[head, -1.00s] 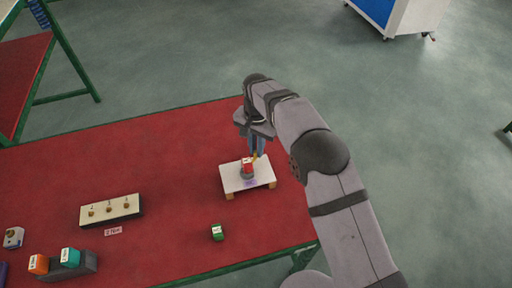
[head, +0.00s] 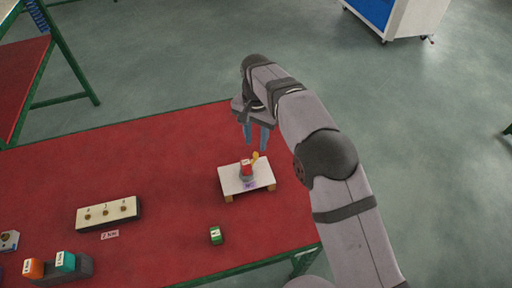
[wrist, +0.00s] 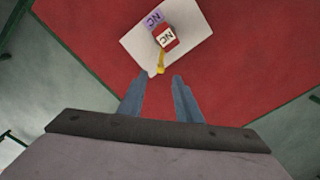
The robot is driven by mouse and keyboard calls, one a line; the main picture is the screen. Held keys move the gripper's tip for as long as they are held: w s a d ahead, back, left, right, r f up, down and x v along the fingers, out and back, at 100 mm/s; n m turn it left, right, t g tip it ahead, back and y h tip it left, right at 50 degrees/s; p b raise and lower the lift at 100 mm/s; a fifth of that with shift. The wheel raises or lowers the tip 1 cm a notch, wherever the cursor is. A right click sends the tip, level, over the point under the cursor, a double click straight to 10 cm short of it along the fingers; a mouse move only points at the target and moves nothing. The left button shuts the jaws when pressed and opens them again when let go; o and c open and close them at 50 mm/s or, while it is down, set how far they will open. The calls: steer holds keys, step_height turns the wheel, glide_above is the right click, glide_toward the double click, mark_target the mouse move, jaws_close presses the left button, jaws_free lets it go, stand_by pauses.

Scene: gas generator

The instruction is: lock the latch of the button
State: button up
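A yellow latch (head: 255,157) sticks out from the button's far side, and in the wrist view the latch (wrist: 160,62) points down toward my gripper. My gripper (head: 256,147) is above and behind the platform's far edge. In the wrist view my gripper's two blue fingers (wrist: 158,80) are apart with nothing between them. The fingertips are clear of the latch.
The platform stands on a red table (head: 170,160). A green block (head: 215,235) lies in front of it. To the left are a white panel with several small knobs (head: 108,212) and a grey holder with orange and teal blocks (head: 72,268). Table around the platform is clear.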

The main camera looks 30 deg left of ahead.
steer(key=shift+r, duration=1.15)
steer(key=shift+w+d, duration=0.15)
steer(key=shift+d, duration=0.2)
steer(key=d+r, duration=0.2)
steer(key=d, duration=2.3)
steer(key=s+d+f, duration=0.4)
steer(key=s+d, duration=1.2)
steer(key=shift+s+d+f, duration=0.2)
steer(key=shift+s, duration=0.05)
